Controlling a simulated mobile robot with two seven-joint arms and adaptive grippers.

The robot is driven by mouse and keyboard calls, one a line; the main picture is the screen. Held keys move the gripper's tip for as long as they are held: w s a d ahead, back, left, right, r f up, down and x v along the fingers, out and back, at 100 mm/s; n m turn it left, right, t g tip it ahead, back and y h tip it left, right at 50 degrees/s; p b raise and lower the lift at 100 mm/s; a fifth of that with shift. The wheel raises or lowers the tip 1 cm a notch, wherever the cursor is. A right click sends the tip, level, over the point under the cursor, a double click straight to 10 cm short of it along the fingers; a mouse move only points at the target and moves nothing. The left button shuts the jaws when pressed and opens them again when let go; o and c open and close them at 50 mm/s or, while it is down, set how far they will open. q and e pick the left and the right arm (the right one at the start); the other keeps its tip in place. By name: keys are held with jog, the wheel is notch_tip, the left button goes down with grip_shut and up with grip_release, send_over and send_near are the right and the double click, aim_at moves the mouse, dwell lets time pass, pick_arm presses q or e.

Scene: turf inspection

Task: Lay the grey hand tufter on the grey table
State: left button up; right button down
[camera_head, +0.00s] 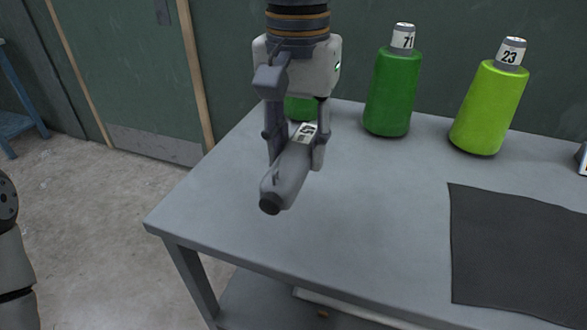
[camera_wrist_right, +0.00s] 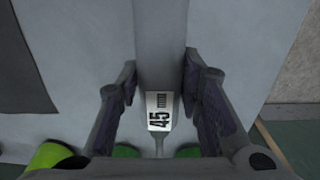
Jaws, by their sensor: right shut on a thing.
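The grey hand tufter (camera_head: 284,182) is between the fingers of my right gripper (camera_head: 296,158), over the left part of the grey table (camera_head: 215,215). Its dark round end points toward the front of the table. The right gripper is shut on it. In the right wrist view the tufter (camera_wrist_right: 160,40) runs between the two fingers (camera_wrist_right: 160,78), and its white label reads 45. Whether its underside touches the tabletop I cannot tell. My left gripper is out of the picture; only part of my left arm shows at the left edge.
A dark green cone (camera_head: 391,95) marked 71 and a lime cone (camera_head: 480,115) marked 23 stand at the back. Another green cone (camera_head: 300,107) is partly hidden behind my right gripper. A dark mat (camera_head: 515,250) lies on the right. The front left tabletop is clear.

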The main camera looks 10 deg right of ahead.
aim_at(308, 123)
jog(key=w+d+f, duration=0.1)
jog(key=f, duration=0.1)
jog(key=w+d+f, duration=0.1)
jog(key=w+f, duration=0.1)
jog(key=w+d+f+b, duration=0.1)
jog(key=w+f, duration=0.1)
jog(key=f, duration=0.1)
jog(key=shift+w+f, duration=0.1)
jog(key=shift+w, duration=0.05)
notch_tip(308, 123, down, 3)
jog(key=shift+w+r, duration=0.1)
jog(key=shift+r, duration=0.1)
jog(key=c, duration=1.1)
grip_release()
notch_tip(308, 123, up, 12)
